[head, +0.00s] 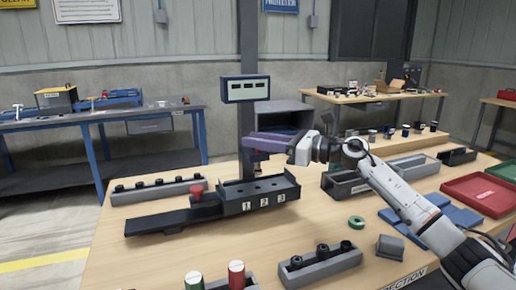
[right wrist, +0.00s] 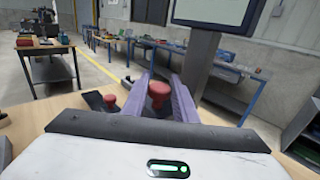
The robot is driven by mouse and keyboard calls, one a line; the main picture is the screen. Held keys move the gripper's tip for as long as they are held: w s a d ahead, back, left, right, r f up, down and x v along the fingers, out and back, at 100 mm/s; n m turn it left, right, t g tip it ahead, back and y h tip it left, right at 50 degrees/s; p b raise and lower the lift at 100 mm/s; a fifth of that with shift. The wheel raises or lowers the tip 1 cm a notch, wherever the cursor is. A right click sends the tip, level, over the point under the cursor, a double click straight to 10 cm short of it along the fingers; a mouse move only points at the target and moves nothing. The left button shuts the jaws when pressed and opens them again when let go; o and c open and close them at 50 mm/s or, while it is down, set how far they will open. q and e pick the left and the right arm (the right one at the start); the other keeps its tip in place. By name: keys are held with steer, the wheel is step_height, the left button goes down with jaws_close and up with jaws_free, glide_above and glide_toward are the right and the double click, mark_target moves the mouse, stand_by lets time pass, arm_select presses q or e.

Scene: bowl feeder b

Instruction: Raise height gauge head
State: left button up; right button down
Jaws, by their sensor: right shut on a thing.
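The height gauge stands on the wooden table, with a dark upright column (head: 247,45), a display box (head: 246,89) and a black base (head: 262,192) marked 1, 2, 3. My right gripper (head: 255,142) reaches in from the right, its long purple fingers level in front of the column, above the base. In the right wrist view, the fingers (right wrist: 160,95) are shut on a red knob (right wrist: 158,90), which I take to be on the gauge head. The head is mostly hidden behind the fingers. A second red knob (head: 197,190) stands on the base's left arm. My left gripper is not in view.
A grey rack with black parts (head: 158,188) lies behind the base at left, another (head: 320,264) at front. A green ring (head: 356,221) lies on bare wood.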

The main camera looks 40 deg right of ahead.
step_height(320, 180, up, 2)
steer(key=shift+r, duration=0.15)
steer(key=shift+d+t, duration=0.1)
steer(key=shift+t, duration=0.2)
steer(key=c, duration=1.4)
jaws_free()
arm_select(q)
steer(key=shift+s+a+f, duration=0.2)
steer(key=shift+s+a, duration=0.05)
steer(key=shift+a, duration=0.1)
arm_select(e)
steer(key=shift+f, duration=0.2)
steer(key=shift+s+f, duration=0.15)
steer(key=shift+s, duration=0.05)
arm_select(q)
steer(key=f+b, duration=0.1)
steer(key=b, duration=0.1)
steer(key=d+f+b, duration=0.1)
steer(key=b, duration=0.1)
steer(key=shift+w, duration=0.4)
arm_select(e)
steer(key=v, duration=1)
steer(key=shift+r, duration=0.25)
